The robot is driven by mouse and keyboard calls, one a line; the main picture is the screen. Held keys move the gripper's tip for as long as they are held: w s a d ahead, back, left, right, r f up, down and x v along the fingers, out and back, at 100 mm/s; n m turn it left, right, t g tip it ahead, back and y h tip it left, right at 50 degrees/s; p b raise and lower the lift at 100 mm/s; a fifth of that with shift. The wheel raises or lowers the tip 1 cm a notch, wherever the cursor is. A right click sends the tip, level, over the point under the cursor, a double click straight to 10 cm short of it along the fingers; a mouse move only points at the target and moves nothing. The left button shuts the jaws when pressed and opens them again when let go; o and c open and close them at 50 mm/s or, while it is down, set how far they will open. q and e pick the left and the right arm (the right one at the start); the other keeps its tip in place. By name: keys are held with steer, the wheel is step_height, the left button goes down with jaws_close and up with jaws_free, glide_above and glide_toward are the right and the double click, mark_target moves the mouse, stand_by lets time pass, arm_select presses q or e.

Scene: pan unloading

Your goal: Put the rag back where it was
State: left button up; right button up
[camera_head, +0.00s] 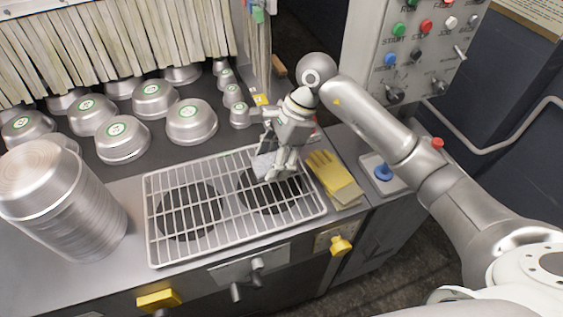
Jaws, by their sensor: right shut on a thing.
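My right gripper (272,172) reaches in from the right and points down over the right part of the wire rack (150,216). It is shut on a small greyish cloth-like piece, which looks like the rag (263,164). The gripper's fingers and body hide part of the rag. The rag is at or just above the rack's back right part; I cannot tell whether it touches the wires. My left gripper is not in view.
Yellow gloves (335,180) lie just right of the rack. A tall stack of metal pans (75,205) stands at the left. Several upturned pans (191,123) sit behind, before a strip curtain (110,40). A control panel (415,45) and a blue-knobbed joystick (383,172) are at the right.

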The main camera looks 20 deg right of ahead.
steer(key=d+f, duration=0.1)
steer(key=w+d+f+p, duration=0.1)
steer(key=shift+f, duration=0.35)
step_height(320, 180, down, 2)
steer(key=shift+w+d+f+p, duration=0.1)
steer(key=shift+p, duration=0.75)
steer(key=shift+f, duration=0.75)
steer(key=o, duration=1)
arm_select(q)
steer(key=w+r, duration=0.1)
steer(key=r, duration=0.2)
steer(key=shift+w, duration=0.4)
arm_select(e)
steer(key=shift+r, duration=0.1)
